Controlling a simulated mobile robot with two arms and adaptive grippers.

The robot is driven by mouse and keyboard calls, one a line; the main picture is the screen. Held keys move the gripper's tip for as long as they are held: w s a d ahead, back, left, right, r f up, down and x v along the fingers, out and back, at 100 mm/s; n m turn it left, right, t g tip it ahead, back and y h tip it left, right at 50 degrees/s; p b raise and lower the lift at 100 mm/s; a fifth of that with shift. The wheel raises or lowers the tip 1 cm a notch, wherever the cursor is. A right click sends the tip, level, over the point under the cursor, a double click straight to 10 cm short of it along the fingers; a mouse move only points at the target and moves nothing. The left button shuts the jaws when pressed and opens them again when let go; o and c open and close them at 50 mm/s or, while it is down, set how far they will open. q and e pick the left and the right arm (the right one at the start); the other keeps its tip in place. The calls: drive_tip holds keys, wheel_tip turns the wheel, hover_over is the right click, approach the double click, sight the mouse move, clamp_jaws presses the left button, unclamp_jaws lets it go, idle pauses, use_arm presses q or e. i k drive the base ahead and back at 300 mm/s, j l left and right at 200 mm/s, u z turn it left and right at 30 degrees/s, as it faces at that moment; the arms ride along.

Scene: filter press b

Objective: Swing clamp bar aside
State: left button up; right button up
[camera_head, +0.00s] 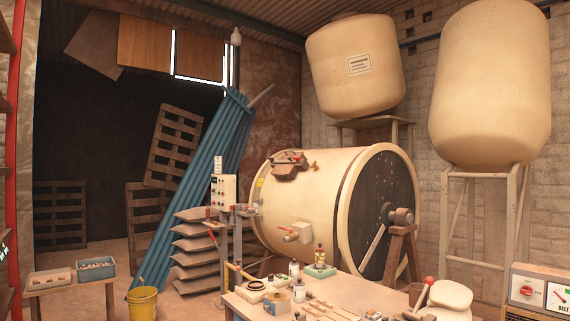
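A large cream drum (310,195) lies on its side in the middle, with a dark round end face on its right. A brown hatch-like fitting (289,165) sits on its upper left side. A small bar with a reddish part seems to lie across this fitting; it is too small to tell if it is the clamp bar or how it is fastened. Neither of my grippers shows in the head view.
A workbench (340,287) with bottles and tools stands in front of the drum. A control box (224,190) and stacked sacks (195,245) are to its left. A yellow bucket (143,302) is on the floor. A dial panel (540,290) is at the lower right.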

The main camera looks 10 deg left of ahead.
sight(290, 162)
drive_tip(key=i+j+u, duration=0.3)
drive_tip(key=i+u, duration=0.15)
drive_tip(key=i, duration=0.2)
drive_tip(key=i+u, duration=0.45)
drive_tip(key=i, duration=0.15)
drive_tip(key=i+l+u, duration=0.1)
drive_tip(key=i+u, duration=0.3)
drive_tip(key=i, duration=0.3)
drive_tip(key=i+u, duration=0.35)
drive_tip(key=i, duration=1.65)
drive_tip(key=i+z, duration=0.25)
drive_tip(key=i, duration=0.2)
drive_tip(key=i+z, duration=0.3)
drive_tip(key=i, duration=0.2)
drive_tip(key=i+j+z, duration=0.25)
drive_tip(key=i, duration=0.2)
drive_tip(key=i+j+z, duration=0.25)
drive_tip(key=i, duration=0.2)
drive_tip(key=i+l+z, duration=0.2)
drive_tip(key=z, duration=0.25)
drive_tip(key=i+l+z, duration=0.1)
drive_tip(key=i+z, duration=0.15)
drive_tip(key=z, duration=0.2)
drive_tip(key=i+z, duration=0.55)
drive_tip(key=z, duration=0.3)
